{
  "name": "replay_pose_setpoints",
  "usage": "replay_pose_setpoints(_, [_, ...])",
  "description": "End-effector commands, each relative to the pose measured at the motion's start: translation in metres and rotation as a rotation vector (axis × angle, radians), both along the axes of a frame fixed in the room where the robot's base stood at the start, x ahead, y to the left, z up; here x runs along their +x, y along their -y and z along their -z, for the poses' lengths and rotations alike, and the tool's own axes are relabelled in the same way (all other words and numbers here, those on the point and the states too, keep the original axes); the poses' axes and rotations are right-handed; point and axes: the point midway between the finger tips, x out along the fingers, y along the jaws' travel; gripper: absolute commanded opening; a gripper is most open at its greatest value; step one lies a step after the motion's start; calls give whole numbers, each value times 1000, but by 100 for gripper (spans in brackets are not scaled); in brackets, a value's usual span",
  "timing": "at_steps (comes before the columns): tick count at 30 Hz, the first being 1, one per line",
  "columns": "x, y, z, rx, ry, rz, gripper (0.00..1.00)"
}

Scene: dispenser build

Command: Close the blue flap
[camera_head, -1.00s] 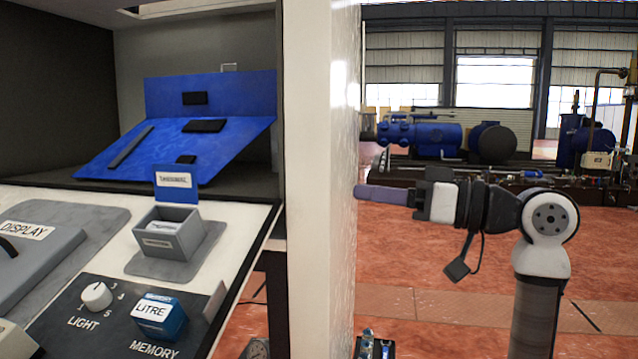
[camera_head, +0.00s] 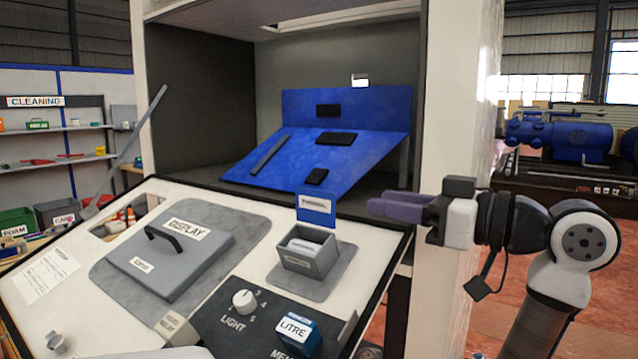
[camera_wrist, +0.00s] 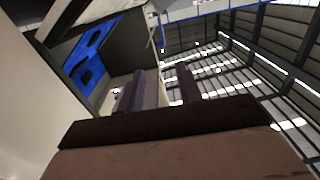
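A large sloping blue panel (camera_head: 300,165) with black pieces on it lies inside the grey cabinet, against an upright blue back panel (camera_head: 370,108). A small blue flap with a white label (camera_head: 316,210) stands upright at the back edge of a small grey box (camera_head: 310,262) on the console; the box's top is open. I cannot tell which of these the task names. The sloping panel also shows in the wrist view (camera_wrist: 88,52). My gripper (camera_head: 385,206) is right of the small flap, apart from it, in front of the cabinet's right post. In the wrist view its purple fingers (camera_wrist: 168,88) stand apart, empty.
The cabinet's white right post (camera_head: 455,110) stands behind my gripper. The console holds a grey display lid with a black handle (camera_head: 165,255), a light knob (camera_head: 244,301) and a blue litre block (camera_head: 297,336). A grey bar (camera_head: 135,145) slants up at the left.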

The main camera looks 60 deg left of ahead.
Motion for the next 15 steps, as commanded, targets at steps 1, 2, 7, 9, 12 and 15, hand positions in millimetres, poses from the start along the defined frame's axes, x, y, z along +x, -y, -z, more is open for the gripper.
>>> replay_pose_setpoints(1, [-5,-9,-3,-2,1,-4,35])
replay_pose_setpoints(2, [-8,-14,-3,-2,1,-5,35])
replay_pose_setpoints(7, [-23,-48,-4,-3,-1,-6,35])
replay_pose_setpoints(9, [-29,-61,-4,-3,-2,-5,35])
replay_pose_setpoints(12, [-37,-79,-4,-3,-2,-5,35])
replay_pose_setpoints(15, [-43,-93,-3,-2,-1,-3,35])
